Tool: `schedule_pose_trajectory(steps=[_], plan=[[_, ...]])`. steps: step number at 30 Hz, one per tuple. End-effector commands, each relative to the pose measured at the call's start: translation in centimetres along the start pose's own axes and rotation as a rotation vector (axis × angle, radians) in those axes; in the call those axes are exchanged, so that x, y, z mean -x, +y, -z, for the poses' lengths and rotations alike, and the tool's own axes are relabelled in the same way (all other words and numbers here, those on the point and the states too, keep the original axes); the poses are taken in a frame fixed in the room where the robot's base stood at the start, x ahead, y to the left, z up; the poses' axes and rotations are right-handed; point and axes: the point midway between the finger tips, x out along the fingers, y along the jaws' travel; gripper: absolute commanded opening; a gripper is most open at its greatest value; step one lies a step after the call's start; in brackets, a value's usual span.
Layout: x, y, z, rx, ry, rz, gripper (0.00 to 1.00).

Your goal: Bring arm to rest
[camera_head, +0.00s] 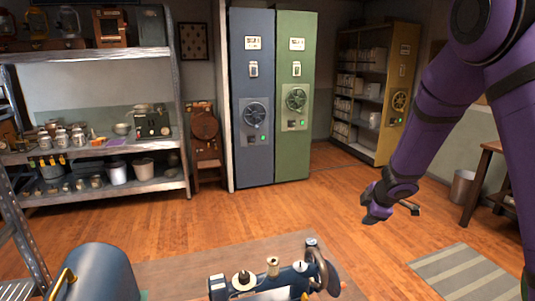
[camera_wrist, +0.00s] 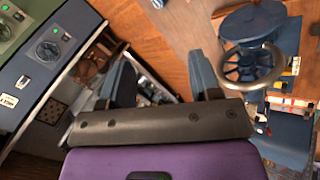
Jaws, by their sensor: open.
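My gripper (camera_wrist: 164,78) shows in the wrist view with its two dark blue-grey fingers spread apart. No object shows between them. In the head view my purple arm comes down from the upper right, and its end hangs in the air over the wooden floor right of centre. The fingers are small and partly hidden there.
A blue sewing machine (camera_head: 270,283) stands on a table (camera_head: 170,277) at the bottom; its handwheel (camera_wrist: 252,64) shows in the wrist view. Blue (camera_head: 252,100) and green (camera_head: 295,150) cabinets stand behind. Shelving (camera_head: 100,190) is left, a wooden table (camera_head: 490,150) right.

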Motion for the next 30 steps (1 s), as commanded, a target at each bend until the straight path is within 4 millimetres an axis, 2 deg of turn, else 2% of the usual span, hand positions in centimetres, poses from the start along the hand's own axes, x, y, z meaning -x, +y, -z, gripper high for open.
schedule_pose_trajectory(steps=[1, 6, 10, 14, 18, 23, 30], plan=[[2.1, 1.1, -0.2, -0.050, -0.019, -0.047, 0.57], [8.3, 3.0, -1.1, -0.229, -0.089, -0.161, 0.57], [13.1, 3.4, -1.9, -0.373, -0.134, -0.227, 0.57], [17.6, 2.8, -2.6, -0.516, -0.173, -0.272, 0.57], [22.3, 1.3, -3.2, -0.670, -0.203, -0.298, 0.57], [27.1, -1.5, -3.5, -0.842, -0.225, -0.300, 0.57], [33.2, -7.1, -3.0, -1.083, -0.227, -0.250, 0.57]])
